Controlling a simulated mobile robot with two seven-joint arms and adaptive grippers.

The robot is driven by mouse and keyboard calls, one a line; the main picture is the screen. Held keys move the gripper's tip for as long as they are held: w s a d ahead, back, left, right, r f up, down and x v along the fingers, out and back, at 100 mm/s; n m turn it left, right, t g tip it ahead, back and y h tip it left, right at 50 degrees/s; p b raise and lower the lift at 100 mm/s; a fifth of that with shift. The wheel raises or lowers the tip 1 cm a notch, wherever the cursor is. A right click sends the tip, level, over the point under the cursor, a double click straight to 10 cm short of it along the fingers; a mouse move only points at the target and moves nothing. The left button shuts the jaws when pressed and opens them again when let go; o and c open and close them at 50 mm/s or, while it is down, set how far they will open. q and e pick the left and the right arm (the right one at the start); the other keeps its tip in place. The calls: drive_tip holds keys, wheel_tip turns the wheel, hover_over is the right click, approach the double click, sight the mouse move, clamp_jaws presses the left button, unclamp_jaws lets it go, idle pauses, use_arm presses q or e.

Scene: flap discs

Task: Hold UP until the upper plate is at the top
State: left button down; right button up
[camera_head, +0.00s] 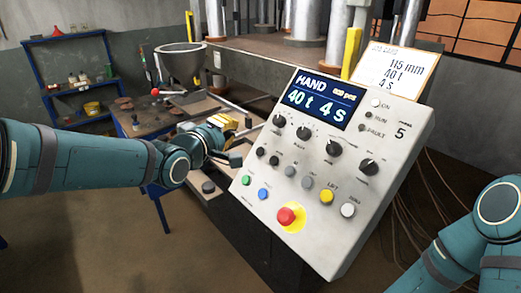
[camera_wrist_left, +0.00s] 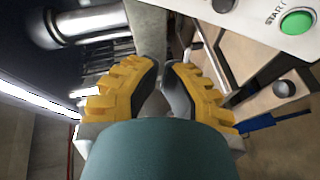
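The tilted grey control panel (camera_head: 310,150) stands in the middle of the head view. Its screen (camera_head: 319,98) reads HAND, 40 t, 4 s. Two small black buttons (camera_head: 268,156) sit at its left; their labels are too small to read. My left gripper (camera_head: 235,158) is beside the panel's left edge, close to these buttons; I cannot tell whether it touches. In the left wrist view its yellow fingers (camera_wrist_left: 161,64) converge with almost no gap and hold nothing visible. The green START button (camera_wrist_left: 298,21) is at upper right there. The upper plate is not clearly identifiable.
The press bed with steel columns (camera_head: 307,20) stands behind the panel. A metal hopper (camera_head: 181,62) and a work table (camera_head: 140,122) are at left. A card (camera_head: 391,70) reads 115 mm, 40 t, 4 s. A red stop button (camera_head: 288,216) is low on the panel.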

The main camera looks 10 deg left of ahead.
sight(260, 152)
use_arm(q)
drive_tip(key=shift+w+d+f+b, duration=0.7)
drive_tip(key=shift+w+f+b, duration=0.05)
drive_tip(key=shift+w+f, duration=0.2)
drive_tip(key=shift+w+d+f+b, duration=0.7)
drive_tip(key=shift+w+f, duration=0.2)
drive_tip(key=shift+f, duration=0.1)
drive_tip(key=shift+w+d+f+b, duration=0.7)
drive_tip(key=shift+w+f+b, duration=0.05)
drive_tip(key=shift+w+f, duration=0.2)
drive_tip(key=shift+f, duration=0.1)
drive_tip(key=shift+w+d+f+b, duration=0.2)
drive_tip(key=shift+b, duration=0.35)
